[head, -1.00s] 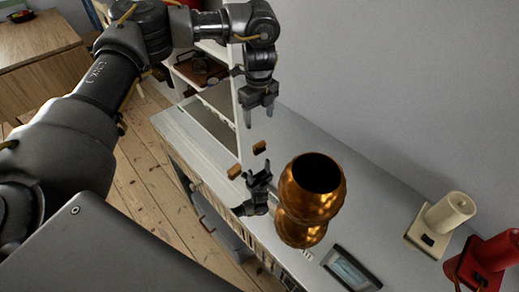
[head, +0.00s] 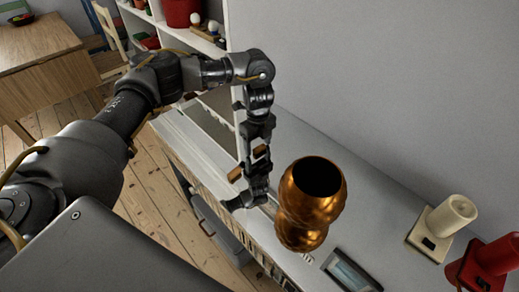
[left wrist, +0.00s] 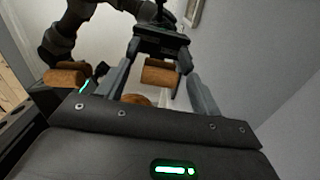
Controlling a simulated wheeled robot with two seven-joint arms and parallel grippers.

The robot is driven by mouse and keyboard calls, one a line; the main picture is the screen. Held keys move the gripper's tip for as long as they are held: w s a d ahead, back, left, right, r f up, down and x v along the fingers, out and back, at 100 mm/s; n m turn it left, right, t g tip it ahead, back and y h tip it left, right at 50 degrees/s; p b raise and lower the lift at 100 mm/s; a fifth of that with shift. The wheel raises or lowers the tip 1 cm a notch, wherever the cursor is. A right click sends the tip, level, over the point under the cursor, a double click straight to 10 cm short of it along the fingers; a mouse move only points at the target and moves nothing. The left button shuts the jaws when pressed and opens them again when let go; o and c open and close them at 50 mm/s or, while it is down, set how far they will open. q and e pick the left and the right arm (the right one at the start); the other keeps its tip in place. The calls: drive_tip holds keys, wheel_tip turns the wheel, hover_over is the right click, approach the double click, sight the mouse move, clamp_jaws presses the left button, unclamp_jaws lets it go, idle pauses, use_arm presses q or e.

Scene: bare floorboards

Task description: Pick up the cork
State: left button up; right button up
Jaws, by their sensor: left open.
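A small brown cork (head: 260,152) shows in the head view below my left gripper (head: 257,142), which points down and is open around or just over it. In the left wrist view the cork (left wrist: 160,76) lies between the two spread fingers, with a gap on each side. A second, similar brown piece (head: 235,174) is lower left of it, outside the fingers; the left wrist view shows it too (left wrist: 65,78). A dark jointed part (head: 258,182) beneath looks like my right gripper; its jaws are partly hidden and unclear.
A shiny copper vase (head: 313,200) stands close on the right. A long grey-white cabinet (head: 372,205) runs along the wall. It bears a framed item (head: 350,272), a cream device (head: 440,225) and a red device (head: 485,265). A white shelf (head: 238,40) rises behind.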

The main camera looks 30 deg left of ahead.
use_arm(q)
drive_tip(key=shift+c, duration=0.2)
drive_tip(key=c, duration=1)
use_arm(e)
drive_tip(key=shift+a, duration=0.6)
drive_tip(key=shift+d, duration=0.15)
